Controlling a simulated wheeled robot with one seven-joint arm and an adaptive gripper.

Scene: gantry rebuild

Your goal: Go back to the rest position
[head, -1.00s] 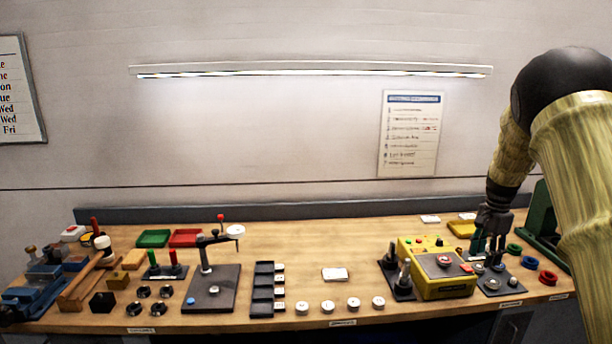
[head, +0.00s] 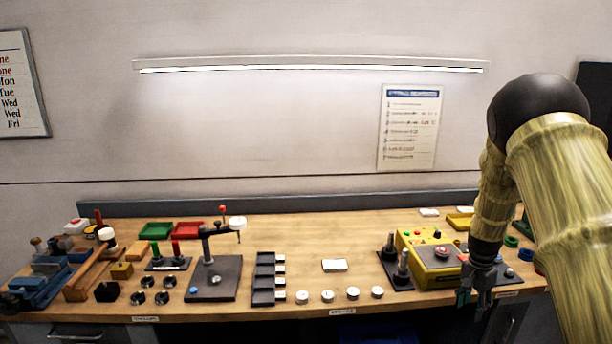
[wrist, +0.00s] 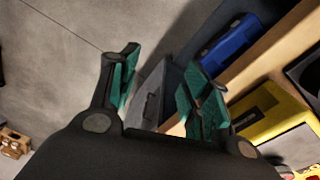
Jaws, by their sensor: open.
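My gripper (head: 475,298) hangs at the front edge of the workbench (head: 330,236), at the right, in front of the yellow control box (head: 432,272). Its fingers point down. In the wrist view my gripper (wrist: 165,95) has its two green-padded fingers apart with nothing between them. Below and beyond the fingers that view shows the grey floor, a grey drawer unit (wrist: 158,88) and a blue bin (wrist: 232,45). My arm hides part of the bench's right end.
Control box and a dark plate with posts (head: 397,272) are close to my gripper. A press stand (head: 213,278), black tray (head: 263,280) and white discs (head: 328,296) lie further left. A blue vise (head: 40,278) stands at the far left. Floor in front is free.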

